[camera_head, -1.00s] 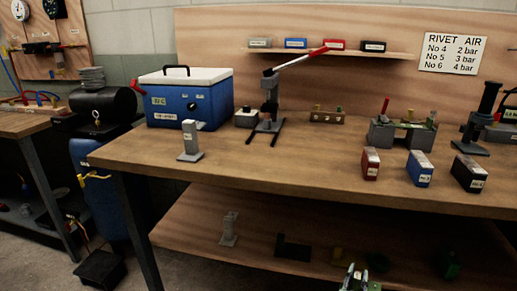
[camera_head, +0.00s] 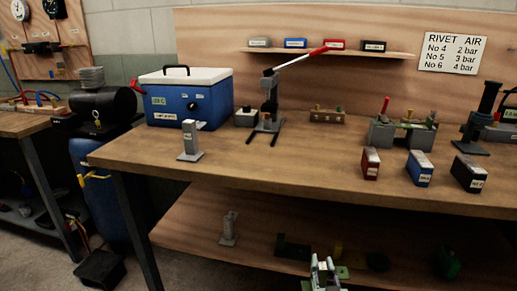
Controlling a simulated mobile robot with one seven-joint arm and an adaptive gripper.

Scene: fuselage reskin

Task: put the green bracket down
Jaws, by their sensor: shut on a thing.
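My gripper (camera_head: 323,264) shows at the bottom edge, in front of the lower shelf, with its pale fingertips pointing up. It is shut on the green bracket (camera_head: 342,272), of which only a small green part shows beside the fingers. The rest of the bracket is hidden by the fingers or cut off by the picture edge. I cannot tell whether the bracket touches anything below.
The lower shelf (camera_head: 190,238) holds a grey post (camera_head: 229,228) and several dark green pieces in shadow. The workbench (camera_head: 270,165) above carries a blue cooler (camera_head: 190,105), a lever press (camera_head: 268,105) and red, blue and black boxes. Its front middle is clear.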

